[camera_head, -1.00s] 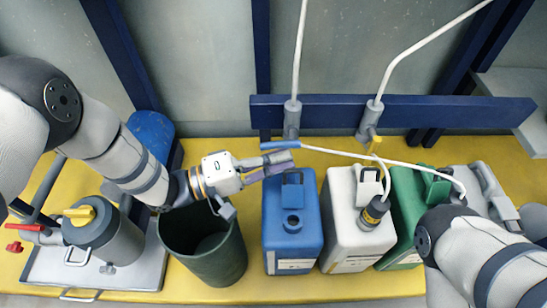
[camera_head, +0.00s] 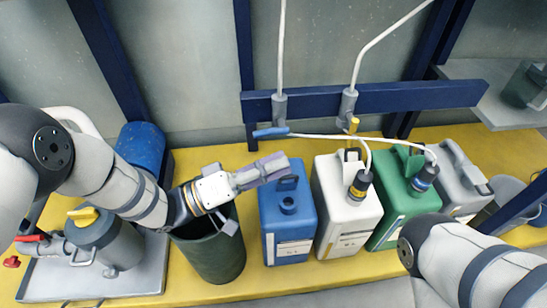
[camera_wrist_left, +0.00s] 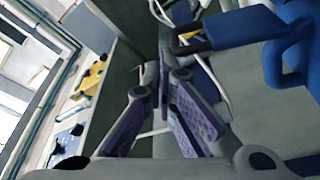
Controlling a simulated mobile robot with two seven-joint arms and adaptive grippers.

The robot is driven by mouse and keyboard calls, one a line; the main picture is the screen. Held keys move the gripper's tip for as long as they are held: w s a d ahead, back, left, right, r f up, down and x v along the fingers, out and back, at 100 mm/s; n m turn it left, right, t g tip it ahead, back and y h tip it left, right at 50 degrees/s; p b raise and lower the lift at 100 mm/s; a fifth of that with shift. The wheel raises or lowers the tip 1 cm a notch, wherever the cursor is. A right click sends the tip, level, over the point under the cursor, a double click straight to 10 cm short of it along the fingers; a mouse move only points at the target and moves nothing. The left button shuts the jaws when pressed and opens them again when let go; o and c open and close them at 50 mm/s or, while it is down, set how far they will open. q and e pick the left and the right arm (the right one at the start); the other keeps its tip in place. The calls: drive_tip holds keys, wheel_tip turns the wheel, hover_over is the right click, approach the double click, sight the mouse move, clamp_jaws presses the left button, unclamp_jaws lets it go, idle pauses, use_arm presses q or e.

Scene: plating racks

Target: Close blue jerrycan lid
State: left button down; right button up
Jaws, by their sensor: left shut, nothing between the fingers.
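The blue jerrycan (camera_head: 287,225) stands upright on the yellow bench. Its round neck (camera_head: 288,204) shows a blue rim with a dark middle; I cannot tell a separate lid on it. Its handle (camera_head: 288,183) is behind the neck. My left gripper (camera_head: 276,168) is shut and empty, its fingers pointing right over the back left of the jerrycan, close to the handle. Contact cannot be told. In the left wrist view the purple-padded fingers (camera_wrist_left: 164,85) come together at the tips, with blue parts at the upper right. My right arm shows at lower right; its gripper is out of view.
A dark green bin (camera_head: 213,265) stands left of the jerrycan, below my left wrist. White (camera_head: 345,215) and green (camera_head: 402,205) jerrycans with hose caps stand close on the right. A blue valve lever (camera_head: 270,132) and white hoses are behind, on the blue beam (camera_head: 425,95).

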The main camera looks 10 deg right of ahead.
use_arm(q)
drive_tip(key=shift+s+f+p, duration=0.2)
drive_tip(key=shift+s+p, duration=0.1)
drive_tip(key=shift+s, duration=0.5)
drive_tip(key=shift+s+f+p, duration=0.2)
drive_tip(key=shift+s+p, duration=0.1)
drive_tip(key=shift+s, duration=0.5)
